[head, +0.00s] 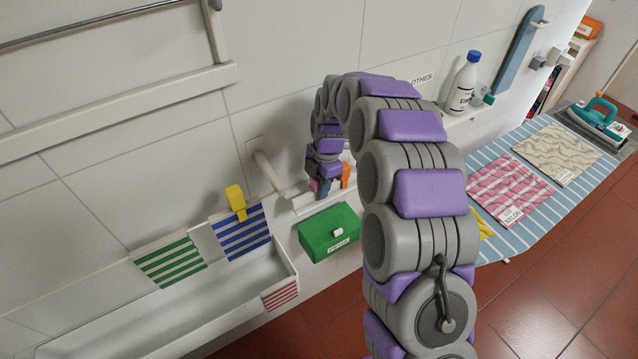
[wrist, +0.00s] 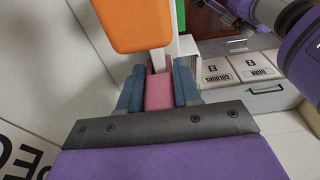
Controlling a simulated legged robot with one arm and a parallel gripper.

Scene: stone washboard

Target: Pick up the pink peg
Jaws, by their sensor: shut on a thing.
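The pink peg (wrist: 159,92) is between the two blue-grey fingers of my gripper (wrist: 158,80) in the wrist view, with a finger against each side. My gripper is shut on it. In the head view my gripper (head: 322,186) is small and partly hidden, low in front of the wall near a white ledge, with a bit of the pink peg (head: 314,185) showing. Whether the peg still touches the ledge is unclear.
An orange piece (head: 346,175) is right beside my gripper, and an orange piece (wrist: 155,24) looms large in the wrist view. A green box (head: 330,234) sits below. A white trough (head: 170,335) with striped cloths and a yellow peg (head: 236,201) is left; an ironing board (head: 545,205) is right.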

